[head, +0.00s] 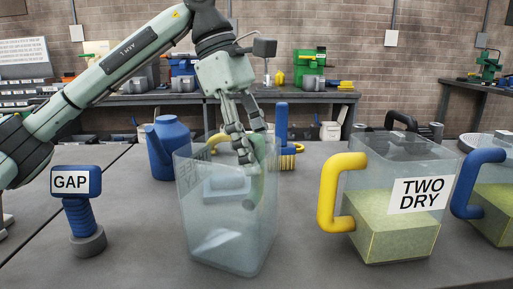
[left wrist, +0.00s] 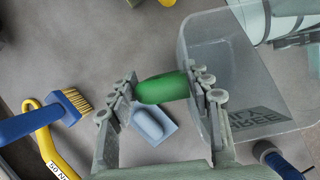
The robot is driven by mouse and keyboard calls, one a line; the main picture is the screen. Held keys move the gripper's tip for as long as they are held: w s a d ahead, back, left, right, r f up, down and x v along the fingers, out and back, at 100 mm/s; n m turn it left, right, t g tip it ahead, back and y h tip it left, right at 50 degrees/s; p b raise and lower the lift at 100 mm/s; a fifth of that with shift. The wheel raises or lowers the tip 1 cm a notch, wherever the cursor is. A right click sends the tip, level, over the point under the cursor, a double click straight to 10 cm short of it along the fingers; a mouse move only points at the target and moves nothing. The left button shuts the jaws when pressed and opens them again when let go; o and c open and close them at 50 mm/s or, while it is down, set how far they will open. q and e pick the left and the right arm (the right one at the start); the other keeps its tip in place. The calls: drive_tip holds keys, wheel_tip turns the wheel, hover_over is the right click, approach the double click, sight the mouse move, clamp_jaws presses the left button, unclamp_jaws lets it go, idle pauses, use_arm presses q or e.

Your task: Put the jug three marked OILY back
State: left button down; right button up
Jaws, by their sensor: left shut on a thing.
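The jug (head: 225,240) is a clear, open-topped box that looks empty, at the middle front in the head view. Its wall also shows at the right in the left wrist view (left wrist: 222,50), where a faint dark label on it reads THREE; a first word is partly hidden. My left gripper (head: 250,155) comes down behind the jug's rim and is shut on its green handle. The green handle (left wrist: 162,88) shows between the fingers in the left wrist view. I cannot tell whether the jug touches the table. My right gripper is out of view.
A jug marked TWO DRY (head: 390,225) stands to the right, with another jug (head: 497,200) beyond. A GAP tool (head: 82,215) stands left. A blue can (head: 170,150), a blue brush (head: 283,135) and a pale blue block (left wrist: 152,125) are behind the held jug.

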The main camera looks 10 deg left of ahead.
use_arm(q)
drive_tip(key=shift+f, duration=0.1)
drive_tip(key=c, duration=0.6)
unclamp_jaws()
drive_tip(key=shift+s+f, duration=0.1)
drive_tip(key=o, duration=0.6)
